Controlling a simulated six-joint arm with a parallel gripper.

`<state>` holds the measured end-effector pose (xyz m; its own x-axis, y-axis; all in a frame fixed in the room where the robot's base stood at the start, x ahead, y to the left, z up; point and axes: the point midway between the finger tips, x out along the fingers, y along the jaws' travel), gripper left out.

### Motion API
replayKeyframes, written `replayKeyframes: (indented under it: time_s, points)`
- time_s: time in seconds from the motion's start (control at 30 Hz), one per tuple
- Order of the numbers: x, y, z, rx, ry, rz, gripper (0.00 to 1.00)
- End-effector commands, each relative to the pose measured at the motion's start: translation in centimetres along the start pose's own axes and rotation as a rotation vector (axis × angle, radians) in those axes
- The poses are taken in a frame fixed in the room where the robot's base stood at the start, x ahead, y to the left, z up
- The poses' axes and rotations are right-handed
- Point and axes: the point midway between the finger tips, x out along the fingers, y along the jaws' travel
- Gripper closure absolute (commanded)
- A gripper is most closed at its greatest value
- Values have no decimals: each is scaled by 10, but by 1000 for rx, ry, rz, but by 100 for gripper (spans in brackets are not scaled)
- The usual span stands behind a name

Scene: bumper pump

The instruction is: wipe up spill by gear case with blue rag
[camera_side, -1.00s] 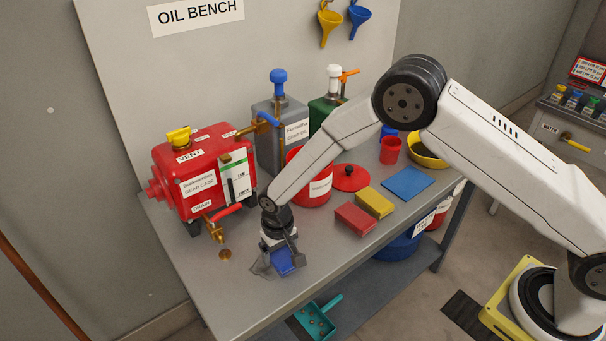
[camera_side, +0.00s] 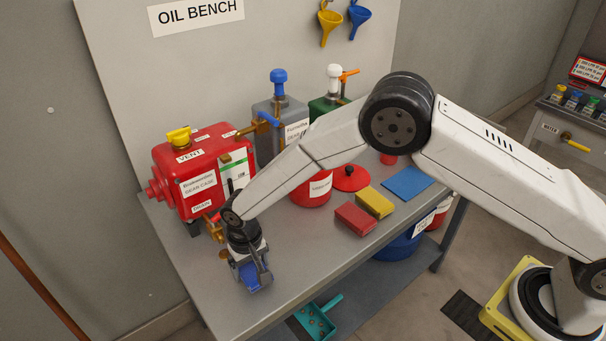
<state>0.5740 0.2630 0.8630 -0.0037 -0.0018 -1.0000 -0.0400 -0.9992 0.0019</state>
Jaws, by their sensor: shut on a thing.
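My gripper (camera_side: 250,270) is at the front left of the bench, pointing down and shut on the blue rag (camera_side: 257,279). The rag is folded and sits at or just above the bench top; I cannot tell if it presses on it. The red gear case (camera_side: 203,172) stands behind and to the left, with a yellow vent cap and a brass drain valve low at its front. My wrist covers part of the drain valve. No spill shows now; the area under the rag and wrist is hidden.
A teal dustpan (camera_side: 318,318) is below. The bench's front edge is close to my gripper.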

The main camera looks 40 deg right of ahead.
Motion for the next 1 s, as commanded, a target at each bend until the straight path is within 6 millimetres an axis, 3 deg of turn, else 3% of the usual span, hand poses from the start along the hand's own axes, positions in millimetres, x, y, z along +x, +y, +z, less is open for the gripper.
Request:
replayKeyframes:
  time_s: [0.6, 1.0]
  points:
    - [-59, 0, -1, 0, 5, -3, 65]
    - [-66, 0, -1, 0, 3, -2, 65]
